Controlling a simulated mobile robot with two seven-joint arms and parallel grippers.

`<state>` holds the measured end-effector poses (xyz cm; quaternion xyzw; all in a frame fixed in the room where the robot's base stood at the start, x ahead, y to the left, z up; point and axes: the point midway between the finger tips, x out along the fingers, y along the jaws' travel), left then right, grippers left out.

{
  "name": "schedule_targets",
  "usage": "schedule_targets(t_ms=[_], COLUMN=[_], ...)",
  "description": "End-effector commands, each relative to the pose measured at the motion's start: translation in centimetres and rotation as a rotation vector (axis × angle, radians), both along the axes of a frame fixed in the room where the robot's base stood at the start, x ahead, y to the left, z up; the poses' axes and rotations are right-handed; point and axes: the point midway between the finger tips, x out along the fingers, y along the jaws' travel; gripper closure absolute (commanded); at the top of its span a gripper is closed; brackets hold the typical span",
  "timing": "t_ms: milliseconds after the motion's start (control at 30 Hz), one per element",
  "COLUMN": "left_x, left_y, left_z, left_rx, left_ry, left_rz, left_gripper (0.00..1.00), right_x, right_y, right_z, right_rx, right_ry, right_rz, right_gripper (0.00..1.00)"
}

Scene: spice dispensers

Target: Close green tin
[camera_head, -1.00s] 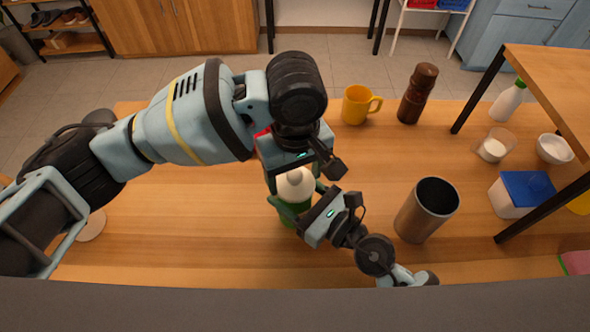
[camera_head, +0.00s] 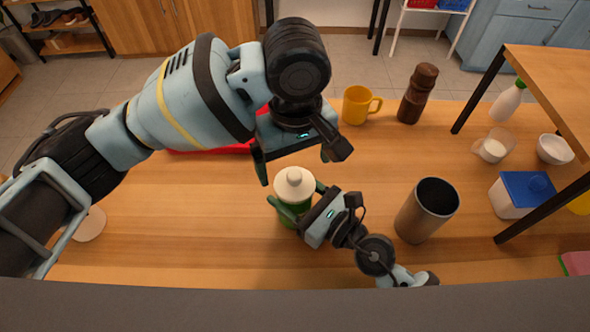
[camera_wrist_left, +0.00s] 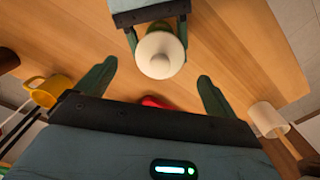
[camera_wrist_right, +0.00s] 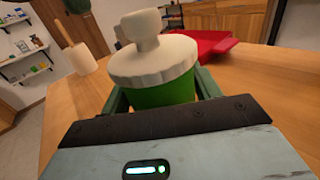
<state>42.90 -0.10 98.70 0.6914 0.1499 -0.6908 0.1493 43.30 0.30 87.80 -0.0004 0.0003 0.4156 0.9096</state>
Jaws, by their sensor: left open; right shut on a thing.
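The green tin (camera_head: 294,212) stands on the wooden table with its cream knobbed lid (camera_head: 294,183) on top. In the right wrist view the lid (camera_wrist_right: 152,58) sits on the green body (camera_wrist_right: 163,93), with no clear gap showing. My right gripper (camera_head: 292,207) is shut on the tin's body from the right. My left gripper (camera_head: 294,168) is open and empty, raised above and behind the tin and apart from the lid. In the left wrist view the lid (camera_wrist_left: 160,55) shows beyond the open fingers.
A red tray-like object (camera_head: 215,148) lies behind, partly hidden by my left arm. A yellow mug (camera_head: 357,105), a brown mill (camera_head: 417,95) and a metal cup (camera_head: 415,217) stand to the right. A raised shelf (camera_head: 555,85) is at the far right.

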Motion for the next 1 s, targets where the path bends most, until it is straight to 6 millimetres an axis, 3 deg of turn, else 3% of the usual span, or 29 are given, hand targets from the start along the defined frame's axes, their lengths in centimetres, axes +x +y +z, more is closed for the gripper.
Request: schedule_targets(t_ms=[200,400,833,867,1000], left_x=[0.0,0.0,0.0,0.0,0.0], left_y=[-0.1,0.0,0.0,0.0,0.0], left_z=[4.4,6.8,7.5,7.5,7.5], left_rx=[-0.002,0.001,0.000,0.000,0.000], left_ry=[-0.003,-0.002,0.001,0.001,0.001], left_rz=[-0.002,-0.001,-0.001,-0.001,-0.001], left_gripper=[0.06,0.06,0.06,0.06,0.06], right_x=[0.0,0.0,0.0,0.0,0.0], right_y=[0.0,0.0,0.0,0.0,0.0], right_z=[0.0,0.0,0.0,0.0,0.0], right_rx=[0.000,0.000,0.000,0.000,0.000], right_ry=[0.000,0.000,0.000,0.000,0.000], right_rz=[0.000,0.000,0.000,0.000,0.000], right_gripper=[0.79,0.79,0.79,0.34,0.15])
